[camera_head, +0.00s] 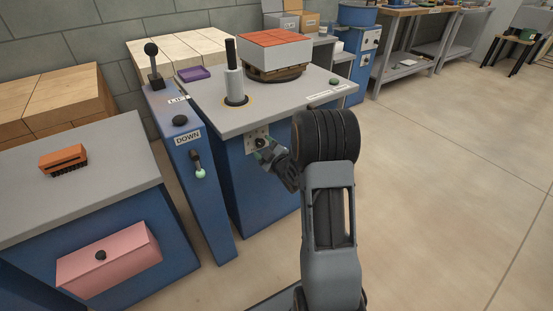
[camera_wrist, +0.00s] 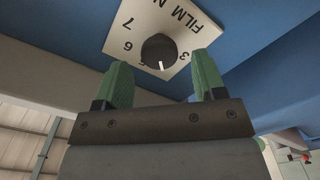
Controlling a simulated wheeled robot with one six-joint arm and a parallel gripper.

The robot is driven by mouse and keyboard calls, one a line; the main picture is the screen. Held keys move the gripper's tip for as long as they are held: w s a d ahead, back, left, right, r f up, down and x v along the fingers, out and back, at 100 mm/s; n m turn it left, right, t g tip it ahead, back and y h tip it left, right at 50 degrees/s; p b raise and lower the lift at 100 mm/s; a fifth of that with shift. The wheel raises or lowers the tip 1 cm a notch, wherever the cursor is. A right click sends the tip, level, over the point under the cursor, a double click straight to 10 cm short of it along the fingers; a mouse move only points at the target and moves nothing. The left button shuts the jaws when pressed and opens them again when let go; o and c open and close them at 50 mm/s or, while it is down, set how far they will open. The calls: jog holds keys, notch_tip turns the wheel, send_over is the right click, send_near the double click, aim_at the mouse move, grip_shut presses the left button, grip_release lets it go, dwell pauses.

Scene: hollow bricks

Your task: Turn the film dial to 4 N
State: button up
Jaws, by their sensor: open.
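The film dial (camera_wrist: 158,50) is a round black knob on a white plate (camera_wrist: 150,22) lettered "FILM N" with numbers around it. Its white mark points down in the wrist view, between the 5 and the 3. A 4 is not readable there. My gripper (camera_wrist: 163,80) is open, with its green fingers just below the knob, one toward each side, and nothing between them. In the head view, my gripper (camera_head: 272,153) is close in front of the plate on the blue cabinet (camera_head: 235,165), partly covering it.
The grey cabinet top (camera_head: 285,100) holds a grey post (camera_head: 234,84) and a round stand with a red-topped block (camera_head: 273,48). A blue column (camera_head: 195,150) marked "DOWN" stands left. A pink drawer (camera_head: 110,260) sticks out farther left. The floor at right is clear.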

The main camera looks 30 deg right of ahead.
jog(key=s+d+p, duration=0.1)
jog(key=s, duration=1)
jog(key=shift+s, duration=0.2)
jog(key=shift+d+p, duration=0.1)
jog(key=shift+p, duration=0.2)
jog(key=s+a+r+m+g+h+p, duration=0.1)
jog(key=a+r+m+g+h+p, duration=0.2)
jog(key=r+p, duration=0.7)
jog(key=a+r+m+g+h+p, duration=0.15)
jog(key=r+g+p, duration=0.25)
jog(key=r+p, duration=0.65)
jog(key=s+a+r+m+g+y+p, duration=0.1)
jog(key=s+a+r+m+g+p, duration=0.1)
jog(key=s+r, duration=0.5)
jog(key=s+a+r+m+g+y+p, duration=0.1)
jog(key=s+a+r+m+g+p, duration=0.2)
jog(key=r, duration=0.8)
jog(key=s+a+g+p, duration=0.2)
jog(key=s+a+p, duration=0.2)
jog(key=s+p, duration=0.1)
jog(key=shift+r+y, duration=0.35)
jog(key=shift+m, duration=0.25)
